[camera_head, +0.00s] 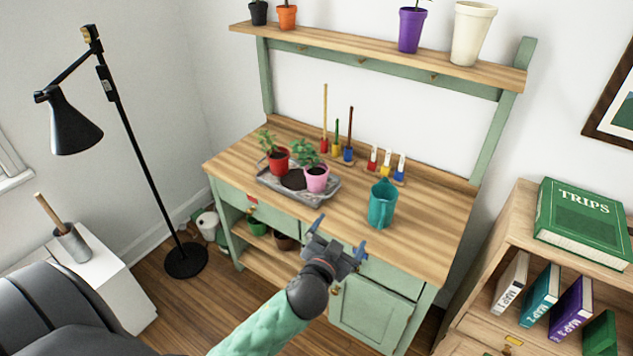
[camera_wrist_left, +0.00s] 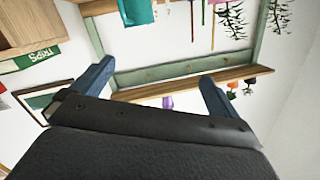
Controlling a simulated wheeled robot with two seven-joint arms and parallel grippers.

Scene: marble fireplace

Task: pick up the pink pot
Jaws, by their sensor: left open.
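The pink pot (camera_head: 316,180) holds a green plant and stands in a grey tray (camera_head: 328,195) on the wooden bench top, right of a red pot (camera_head: 278,159) with a plant. A dark patch of soil lies in the tray beside it. My left gripper (camera_head: 338,232) is open and empty, in front of the bench's near edge, apart from the pink pot and nearer to me. My right gripper is not in view.
A teal pitcher (camera_head: 382,204) stands on the bench right of the tray. Small coloured pots with sticks and labels line the back. A black floor lamp (camera_head: 115,100) stands left, a bookcase (camera_head: 515,230) right. The bench top's right end is clear.

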